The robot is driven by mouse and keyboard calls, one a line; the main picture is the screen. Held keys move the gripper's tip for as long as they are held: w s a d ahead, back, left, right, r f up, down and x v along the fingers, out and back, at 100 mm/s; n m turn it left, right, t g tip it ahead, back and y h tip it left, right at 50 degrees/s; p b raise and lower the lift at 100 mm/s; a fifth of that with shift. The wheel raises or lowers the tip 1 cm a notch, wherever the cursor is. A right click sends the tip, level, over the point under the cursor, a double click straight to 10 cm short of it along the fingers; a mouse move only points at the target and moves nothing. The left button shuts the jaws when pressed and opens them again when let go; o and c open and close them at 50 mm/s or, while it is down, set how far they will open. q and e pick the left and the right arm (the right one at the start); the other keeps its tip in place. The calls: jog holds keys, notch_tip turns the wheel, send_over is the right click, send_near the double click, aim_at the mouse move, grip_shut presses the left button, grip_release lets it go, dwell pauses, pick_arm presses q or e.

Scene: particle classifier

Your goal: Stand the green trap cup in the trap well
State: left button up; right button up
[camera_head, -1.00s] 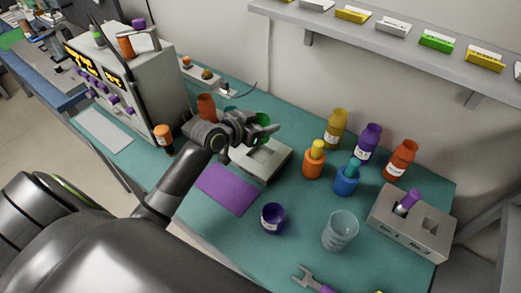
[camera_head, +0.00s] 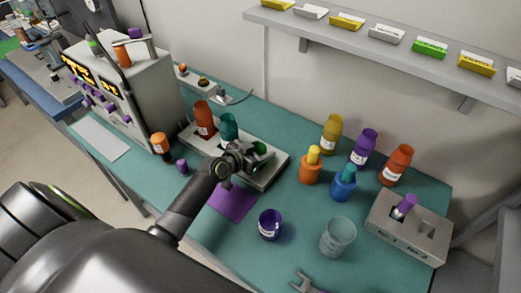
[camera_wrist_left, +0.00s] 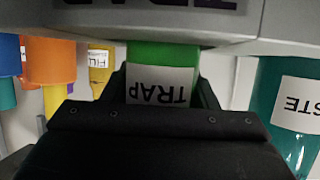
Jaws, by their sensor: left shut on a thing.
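My left gripper (camera_head: 238,158) is shut on the green trap cup (camera_head: 260,149), over the right end of the pale grey block (camera_head: 268,178). In the left wrist view, which looks upside down, the cup (camera_wrist_left: 163,68) sits between the fingers with its "TRAP" label inverted. The block's lettered edge (camera_wrist_left: 150,18) crosses the picture's top and hides the cup's base. The trap well is hidden behind the gripper and cup, so I cannot tell how deep the cup stands. My right gripper is not in view.
A red bottle (camera_head: 204,118) and a teal bottle (camera_head: 228,127) stand on the block's left part. The purple mat (camera_head: 235,203), purple cup (camera_head: 270,224) and clear beaker (camera_head: 337,237) are in front. Several coloured bottles stand to the right.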

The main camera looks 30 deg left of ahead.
pick_arm(q)
jog(key=o, duration=0.5)
jog(key=shift+f, duration=0.15)
jog(key=o, duration=0.5)
jog(key=shift+r, duration=0.2)
jog(key=shift+s, duration=0.15)
jog(key=shift+b+v, duration=0.35)
jog(key=shift+v, duration=5.55)
